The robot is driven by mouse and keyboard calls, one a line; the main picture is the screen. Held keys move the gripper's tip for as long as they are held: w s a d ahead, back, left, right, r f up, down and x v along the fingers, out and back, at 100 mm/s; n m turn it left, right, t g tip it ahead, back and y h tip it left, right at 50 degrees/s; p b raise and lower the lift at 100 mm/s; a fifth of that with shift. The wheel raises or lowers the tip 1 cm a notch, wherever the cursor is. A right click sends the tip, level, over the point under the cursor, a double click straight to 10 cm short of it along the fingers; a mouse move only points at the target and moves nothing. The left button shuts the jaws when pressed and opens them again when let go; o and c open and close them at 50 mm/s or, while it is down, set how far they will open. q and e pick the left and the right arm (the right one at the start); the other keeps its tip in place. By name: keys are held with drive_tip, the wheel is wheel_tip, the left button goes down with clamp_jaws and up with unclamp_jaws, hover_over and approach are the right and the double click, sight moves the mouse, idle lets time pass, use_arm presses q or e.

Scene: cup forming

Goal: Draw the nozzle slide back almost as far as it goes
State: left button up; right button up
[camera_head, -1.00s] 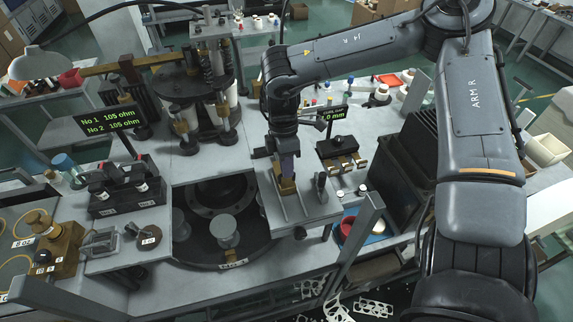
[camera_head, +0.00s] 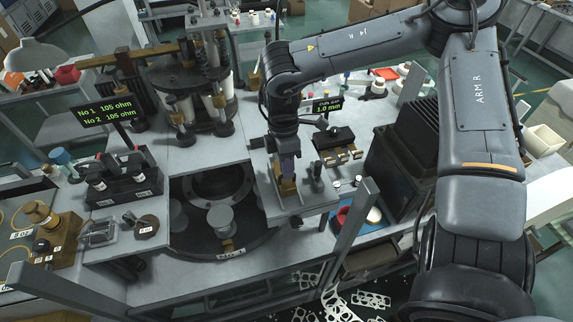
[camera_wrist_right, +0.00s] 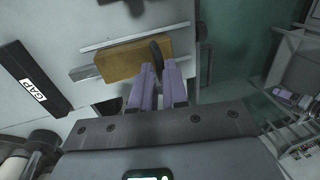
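The nozzle slide shows as a brass block (camera_wrist_right: 135,62) on a grey rail, with a thin dark upright tab (camera_wrist_right: 157,52) at its end. In the head view the brass block (camera_head: 288,187) sits on a grey plate (camera_head: 305,206) at the right edge of the round opening. My right gripper (camera_wrist_right: 160,68) has its two purple fingers close together, with the tab's lower end between their tips. In the head view the right gripper (camera_head: 288,172) points straight down and hides part of the slide. My left gripper is not in view.
A display (camera_head: 328,107) reading 1.0 mm stands behind the slide. The round turntable (camera_head: 215,240) lies left of it, below the bench top. A blue tray (camera_head: 355,218) with a red item and a dark finned box (camera_head: 402,150) stand to the right.

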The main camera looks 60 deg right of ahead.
drive_tip(key=o, duration=0.3)
drive_tip(key=shift+o, duration=0.2)
wheel_tip(320, 180, up, 11)
drive_tip(key=w+d+b, duration=0.1)
drive_tip(key=shift+w+d+f, duration=0.2)
drive_tip(key=shift+w+d, duration=0.05)
idle(0.5)
